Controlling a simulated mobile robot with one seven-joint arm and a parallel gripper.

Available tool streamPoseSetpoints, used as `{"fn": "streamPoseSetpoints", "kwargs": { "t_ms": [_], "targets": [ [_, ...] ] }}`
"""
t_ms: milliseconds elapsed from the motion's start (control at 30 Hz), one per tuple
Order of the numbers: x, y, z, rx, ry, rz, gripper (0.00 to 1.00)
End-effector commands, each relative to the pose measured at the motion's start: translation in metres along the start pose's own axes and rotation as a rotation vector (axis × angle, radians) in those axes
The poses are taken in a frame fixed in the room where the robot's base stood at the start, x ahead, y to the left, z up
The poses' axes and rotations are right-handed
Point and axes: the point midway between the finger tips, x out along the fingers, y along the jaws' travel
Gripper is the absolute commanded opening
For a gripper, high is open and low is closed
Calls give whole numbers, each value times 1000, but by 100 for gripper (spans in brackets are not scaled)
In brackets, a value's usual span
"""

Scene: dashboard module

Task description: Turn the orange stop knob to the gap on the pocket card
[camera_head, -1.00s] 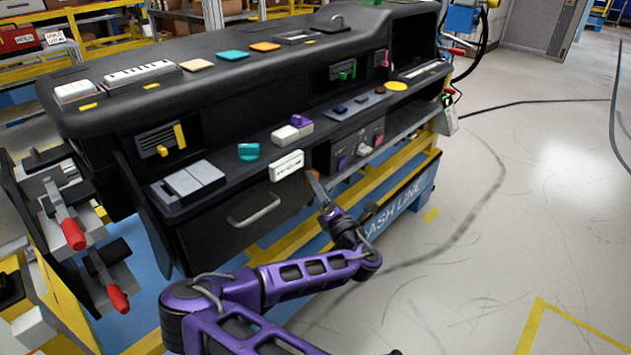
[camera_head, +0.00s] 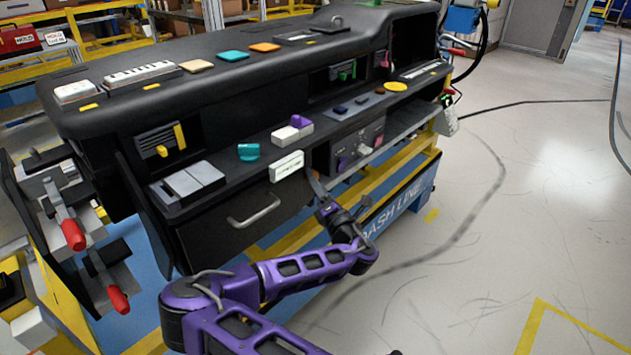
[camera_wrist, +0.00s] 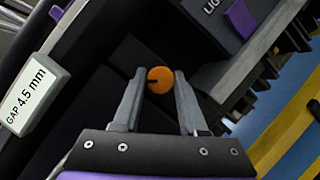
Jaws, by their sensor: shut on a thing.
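The orange stop knob (camera_wrist: 161,80) is round, with a small dark mark on its left side in the wrist view. It sits between the fingertips of my gripper (camera_wrist: 160,76), which is shut on it. In the head view my gripper (camera_head: 312,178) reaches into the dark recess at the dashboard's front, and the knob is hidden there. The white pocket card (camera_wrist: 27,95) reads "GAP 4.5 mm" at the left of the wrist view. It also shows on the ledge in the head view (camera_head: 287,165), just left of my gripper.
A panel with a purple knob (camera_wrist: 242,18) lies to the upper right in the wrist view. A drawer with a handle (camera_head: 254,212) is left of my gripper. The yellow rail (camera_head: 402,179) runs below. Open floor (camera_head: 480,240) lies to the right.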

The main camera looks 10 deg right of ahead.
Motion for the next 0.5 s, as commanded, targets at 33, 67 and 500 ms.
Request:
{"fn": "streamPoseSetpoints", "kwargs": {
  "t_ms": [33, 67, 500],
  "targets": [
    [0, 0, 0, 7, 0, -4, 0],
    [0, 1, 1, 12, 0, -6, 0],
    [1, 7, 4, 251, 8, -117, 0]
  ]
}}
